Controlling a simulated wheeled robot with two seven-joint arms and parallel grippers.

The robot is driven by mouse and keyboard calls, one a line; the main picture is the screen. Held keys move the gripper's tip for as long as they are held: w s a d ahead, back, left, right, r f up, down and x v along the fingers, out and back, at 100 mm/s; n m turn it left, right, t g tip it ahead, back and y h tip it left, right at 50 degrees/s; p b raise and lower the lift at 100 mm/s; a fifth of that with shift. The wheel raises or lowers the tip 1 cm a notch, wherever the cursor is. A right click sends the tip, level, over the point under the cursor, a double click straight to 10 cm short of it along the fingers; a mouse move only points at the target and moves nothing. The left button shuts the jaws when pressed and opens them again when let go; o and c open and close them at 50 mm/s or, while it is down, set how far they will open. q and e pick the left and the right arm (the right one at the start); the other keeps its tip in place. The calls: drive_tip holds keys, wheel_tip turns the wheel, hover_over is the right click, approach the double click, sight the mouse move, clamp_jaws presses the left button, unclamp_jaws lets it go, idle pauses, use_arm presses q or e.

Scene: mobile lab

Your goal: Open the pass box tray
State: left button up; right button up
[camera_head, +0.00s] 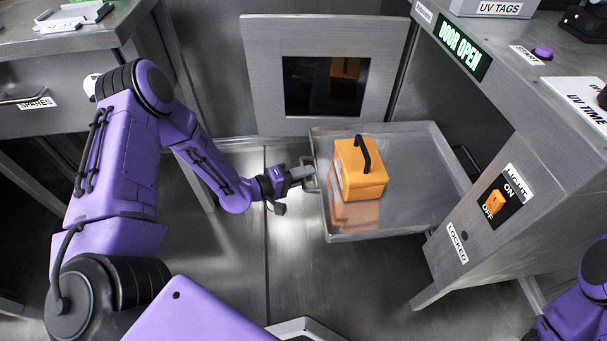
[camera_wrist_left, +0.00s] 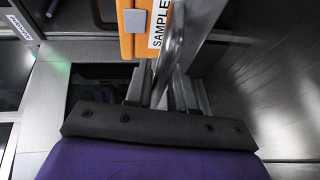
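The pass box tray (camera_head: 410,200) is a flat metal tray standing out to the left of the pass box (camera_head: 490,170). An orange case (camera_head: 360,178) with a black handle sits on it; its "SAMPLE" label (camera_wrist_left: 158,25) shows in the left wrist view. The tray handle (camera_head: 311,178) is on the tray's left edge and shows as a curved bar in the left wrist view (camera_wrist_left: 173,50). My left gripper (camera_head: 302,173) is at this handle, its fingers closed around the bar. My right gripper is out of view.
A square metal door with a dark window (camera_head: 323,86) stands behind the tray. A green sign (camera_head: 462,47) reads "DOOR OPEN". An orange light switch (camera_head: 494,202) is on the right panel. A drawer labelled "SPARES" (camera_head: 38,104) is at left. The floor before the tray is clear.

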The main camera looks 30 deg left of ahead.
use_arm(q)
drive_tip(key=shift+o, duration=0.8)
drive_tip(key=shift+a, duration=0.1)
drive_tip(key=p+v, duration=0.3)
drive_tip(key=v, duration=0.7)
drive_tip(key=shift+s, duration=0.2)
drive_tip(key=shift+r, duration=0.1)
